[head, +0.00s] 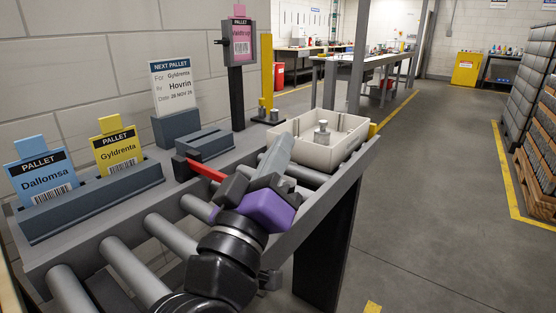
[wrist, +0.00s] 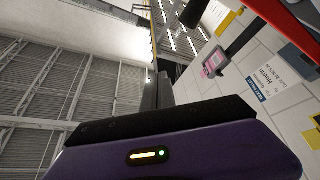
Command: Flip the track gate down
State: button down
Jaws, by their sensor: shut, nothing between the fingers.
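The track gate is a red bar (head: 206,170) on a dark pivot block at the back edge of the roller track (head: 112,220). It extends toward the rollers, and its far end is hidden behind my gripper. Whether it rests down on the track I cannot tell. My gripper (head: 281,145), with a purple body, is over the track just right of the bar, fingers shut and empty. Contact with the bar is unclear. In the wrist view, the shut fingers (wrist: 150,88) point up the picture, and a red bar (wrist: 285,22) crosses the top right corner.
A beige tray (head: 343,158) with a metal piece sits on the track beyond my gripper. Blue (head: 45,172) and yellow (head: 118,150) pallet cards stand in a grey holder at left. A sign (head: 173,87) and a post-mounted box (head: 239,42) stand behind.

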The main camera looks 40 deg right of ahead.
jog(key=s+a+f, duration=0.2)
jog(key=a+f, duration=0.2)
jog(key=a, duration=0.5)
jog(key=shift+b, duration=0.45)
jog(key=shift+s, duration=0.15)
